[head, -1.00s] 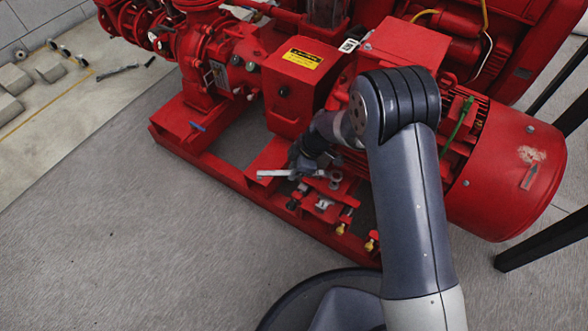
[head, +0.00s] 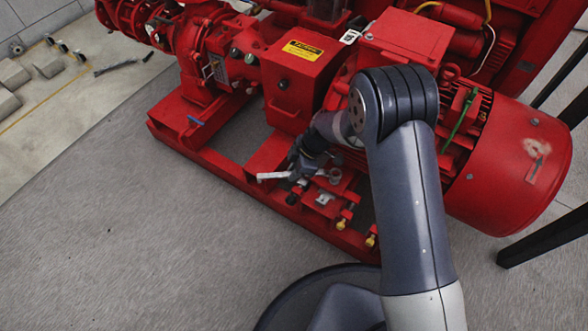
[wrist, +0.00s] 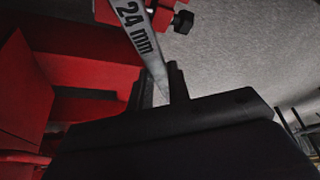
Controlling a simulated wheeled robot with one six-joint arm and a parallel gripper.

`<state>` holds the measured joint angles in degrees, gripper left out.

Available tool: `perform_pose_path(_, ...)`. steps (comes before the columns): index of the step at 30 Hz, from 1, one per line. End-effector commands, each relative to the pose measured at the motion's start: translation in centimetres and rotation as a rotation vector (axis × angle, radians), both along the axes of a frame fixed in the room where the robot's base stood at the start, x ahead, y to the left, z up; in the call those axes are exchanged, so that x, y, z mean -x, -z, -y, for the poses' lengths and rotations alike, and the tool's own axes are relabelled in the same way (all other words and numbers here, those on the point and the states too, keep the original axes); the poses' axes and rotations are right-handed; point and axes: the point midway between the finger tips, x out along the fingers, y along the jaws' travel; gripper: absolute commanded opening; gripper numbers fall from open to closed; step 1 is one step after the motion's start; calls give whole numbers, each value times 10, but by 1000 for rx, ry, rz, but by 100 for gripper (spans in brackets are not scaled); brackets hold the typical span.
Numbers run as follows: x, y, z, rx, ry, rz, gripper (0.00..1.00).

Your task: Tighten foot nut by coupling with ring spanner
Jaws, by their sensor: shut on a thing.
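The ring spanner (wrist: 138,32), a flat grey bar marked "24 mm", is held between the fingers of my gripper (wrist: 160,85) in the wrist view. In the head view the spanner (head: 272,177) shows as a pale bar pointing left from my gripper (head: 300,170), above the red base frame. Its ring end at the nut is not clear in either view. The coupling guard (head: 300,75) is a red box with a yellow label behind my gripper. The motor foot (head: 325,198) with light metal fittings lies just right of my gripper. I cannot tell which nut is the foot nut.
The large red motor (head: 510,170) stands to the right, with the pump (head: 205,65) at the left. Tools (head: 120,65) lie on the floor at upper left. The grey floor at front left is clear.

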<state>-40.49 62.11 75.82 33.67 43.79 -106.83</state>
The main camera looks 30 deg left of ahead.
Motion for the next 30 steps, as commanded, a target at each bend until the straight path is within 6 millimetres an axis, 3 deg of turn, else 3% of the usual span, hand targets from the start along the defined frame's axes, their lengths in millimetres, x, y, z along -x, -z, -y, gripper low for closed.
perform_pose_path(30,0,21,0,-1,1,-1,0)
